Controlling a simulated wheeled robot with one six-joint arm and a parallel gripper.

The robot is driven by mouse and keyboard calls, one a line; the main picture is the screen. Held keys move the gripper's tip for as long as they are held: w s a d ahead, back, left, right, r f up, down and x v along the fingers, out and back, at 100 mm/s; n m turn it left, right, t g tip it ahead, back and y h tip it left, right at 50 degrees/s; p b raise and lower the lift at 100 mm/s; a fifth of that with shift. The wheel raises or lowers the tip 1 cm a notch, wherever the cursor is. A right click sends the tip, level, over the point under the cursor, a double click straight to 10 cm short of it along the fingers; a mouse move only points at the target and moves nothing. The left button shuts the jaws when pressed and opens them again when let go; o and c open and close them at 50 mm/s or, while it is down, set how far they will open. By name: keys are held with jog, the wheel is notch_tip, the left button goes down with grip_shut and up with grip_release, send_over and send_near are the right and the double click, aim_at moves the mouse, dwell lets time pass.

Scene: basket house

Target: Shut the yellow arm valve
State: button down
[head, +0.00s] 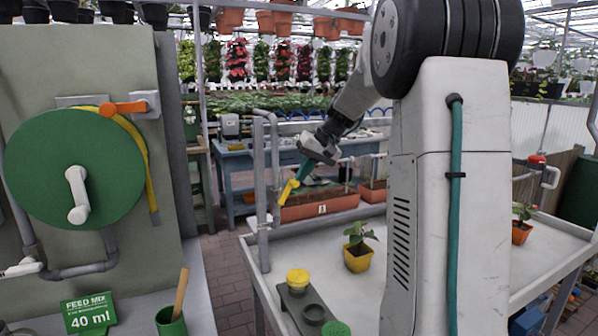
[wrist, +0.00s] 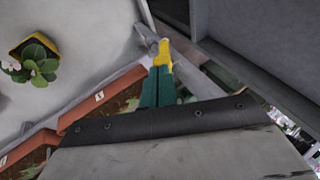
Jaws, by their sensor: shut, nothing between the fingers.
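The yellow valve arm (head: 287,192) shows in the head view beside the upright grey pipe at the bench's left end. It slants up to the right. My gripper (head: 299,177), with green fingers, points down and left at it, its tips at the arm's upper end. In the wrist view the two green fingers (wrist: 158,75) lie close together, shut and empty. The yellow arm (wrist: 165,54) shows right at their tips, next to the grey pipe (wrist: 146,37). I cannot tell whether fingers and arm touch.
A yellow-potted plant (head: 358,250) and a dark holder with a yellow-lidded jar (head: 298,279) stand on the pale bench (head: 400,215). A panel at left carries a green reel (head: 72,165) and an orange lever (head: 124,108). Terracotta troughs (head: 320,206) stand behind the pipe.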

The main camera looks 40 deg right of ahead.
jog(key=s+d+f+m+t+y, duration=0.1)
jog(key=d+f+t+y, duration=0.1)
jog(key=d+f+y, duration=0.2)
jog(key=shift+s+d+f+m+t+y, duration=0.15)
jog(key=shift+d+f+m+t+y, duration=0.2)
jog(key=shift+f+y, duration=0.9)
dwell(0.8)
jog(key=shift+d+t+y, duration=0.15)
jog(key=shift+t+y, duration=0.1)
jog(key=shift+y, duration=0.3)
jog(key=shift+s+d+f, duration=0.1)
jog(key=shift+d+f, duration=0.05)
jog(key=shift+f, duration=0.6)
dwell(0.3)
jog(key=shift+a, duration=0.25)
dwell(0.5)
